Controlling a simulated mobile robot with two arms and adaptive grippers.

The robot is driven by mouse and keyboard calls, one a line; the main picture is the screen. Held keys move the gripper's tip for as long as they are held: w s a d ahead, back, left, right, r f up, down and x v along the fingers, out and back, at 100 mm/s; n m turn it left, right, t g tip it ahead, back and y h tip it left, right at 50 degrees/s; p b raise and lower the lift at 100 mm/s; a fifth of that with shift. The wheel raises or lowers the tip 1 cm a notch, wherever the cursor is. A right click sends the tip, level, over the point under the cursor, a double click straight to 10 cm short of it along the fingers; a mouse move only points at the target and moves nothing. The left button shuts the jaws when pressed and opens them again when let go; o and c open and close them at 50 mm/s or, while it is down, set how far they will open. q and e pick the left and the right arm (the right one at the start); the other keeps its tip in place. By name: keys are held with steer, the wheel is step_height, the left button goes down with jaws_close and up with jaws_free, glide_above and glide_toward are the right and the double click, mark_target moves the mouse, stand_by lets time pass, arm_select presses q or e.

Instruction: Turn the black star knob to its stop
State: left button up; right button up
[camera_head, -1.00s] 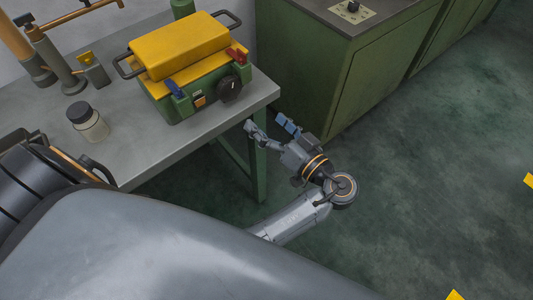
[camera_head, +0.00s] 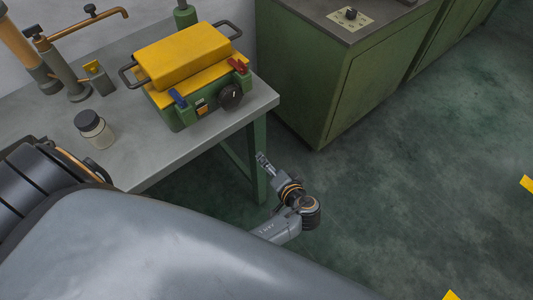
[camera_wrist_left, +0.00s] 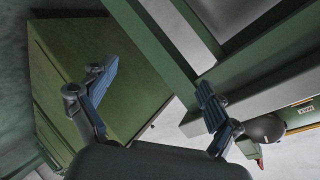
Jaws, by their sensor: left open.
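The black knob (camera_head: 230,96), dark and round with an uneven rim, sits on the front of a green and yellow machine (camera_head: 190,60) on the workbench. My left gripper (camera_head: 263,159) is beside the bench's front corner, below the top, apart from the knob. Its two blue-padded fingers (camera_wrist_left: 152,92) are spread with nothing between them. My right gripper is not in view.
The grey bench top (camera_head: 150,150) has a green leg (camera_head: 258,150) close to my left gripper. A jar (camera_head: 94,128) and pipe fittings (camera_head: 66,70) stand on it. A green cabinet (camera_head: 370,80) is behind right.

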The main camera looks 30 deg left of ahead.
arm_select(q)
steer(key=s+f+m+g+h+p, duration=0.1)
steer(key=s+f+m+h, duration=0.1)
steer(key=f, duration=0.5)
steer(key=shift+s+f, duration=0.35)
steer(key=shift+s, duration=0.35)
